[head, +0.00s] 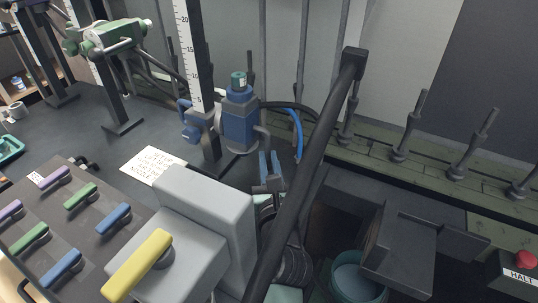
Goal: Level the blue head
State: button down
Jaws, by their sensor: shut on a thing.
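The blue head (238,122) is mounted on a dark column (190,50) with a white scale. It carries a green-capped piece with a pale label (238,82) on top. A grey curved handle (263,137) comes off its right side and runs down. My gripper (268,160), with blue fingers, is just below and right of the head and is shut on the lower end of this handle. The fingertips overlap the handle, so the exact contact is partly hidden. The head looks roughly upright; I cannot tell a small tilt.
A grey box with a yellow lever (140,265) and a panel of coloured levers (75,225) stand at front left. A note (153,165) lies left of the column. A long black bar (310,165) crosses right of my gripper. A teal bucket (358,278) stands front right.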

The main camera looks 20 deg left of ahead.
jog(key=p, duration=0.3)
jog(key=shift+s+r+g, duration=0.2)
jog(key=shift+r+g, duration=0.2)
jog(key=shift+s+f+m+p, duration=0.1)
jog(key=shift+f+m+p, duration=0.2)
jog(key=shift+p, duration=0.5)
jog(key=c, duration=0.9)
grip_release()
jog(key=shift+p+v, duration=0.65)
jog(key=shift+v, duration=3.1)
jog(key=shift+a+r, duration=0.1)
jog(key=shift+a, duration=0.05)
